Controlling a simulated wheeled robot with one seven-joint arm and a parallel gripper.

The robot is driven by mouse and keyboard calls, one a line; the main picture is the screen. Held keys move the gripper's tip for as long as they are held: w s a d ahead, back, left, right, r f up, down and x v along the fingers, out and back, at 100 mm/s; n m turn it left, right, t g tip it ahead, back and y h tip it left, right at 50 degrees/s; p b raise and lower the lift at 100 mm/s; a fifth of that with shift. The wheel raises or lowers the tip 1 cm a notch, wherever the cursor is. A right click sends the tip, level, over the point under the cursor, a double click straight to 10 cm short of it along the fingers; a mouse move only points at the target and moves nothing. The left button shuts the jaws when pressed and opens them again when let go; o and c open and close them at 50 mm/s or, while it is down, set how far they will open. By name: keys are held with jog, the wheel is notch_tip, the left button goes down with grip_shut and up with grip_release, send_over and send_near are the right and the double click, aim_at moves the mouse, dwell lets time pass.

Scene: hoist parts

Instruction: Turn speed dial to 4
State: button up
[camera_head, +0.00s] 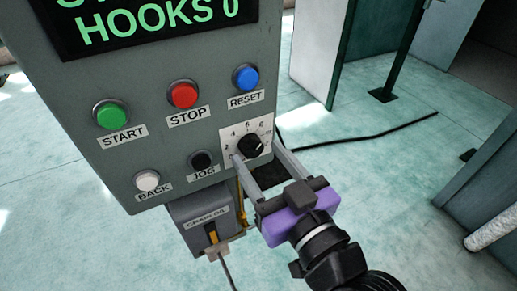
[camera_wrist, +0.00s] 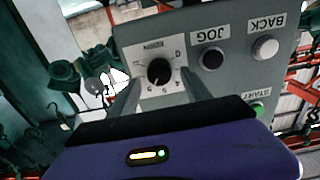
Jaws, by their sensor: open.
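The speed dial is a round black knob (camera_head: 250,145) on a white numbered plate at the lower right of the grey control panel (camera_head: 60,118). In the wrist view the knob (camera_wrist: 159,71) appears upside down, with a small pale mark near its lower left edge in that picture. The exact number it points at is too small to tell. My gripper (camera_head: 257,147) is open, its two grey fingers reaching toward the panel on either side of the knob. In the wrist view the fingers (camera_wrist: 160,88) lie below and to both sides of it, and I cannot tell whether they touch it.
Close by on the panel are the black JOG button (camera_head: 201,160), blue RESET (camera_head: 246,77), red STOP (camera_head: 183,95), green START (camera_head: 111,115) and white BACK (camera_head: 147,181). A grey box (camera_head: 205,221) hangs below. A black cable (camera_head: 365,138) lies on the floor.

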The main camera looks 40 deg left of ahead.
jog(key=shift+x, duration=0.85)
grip_shut()
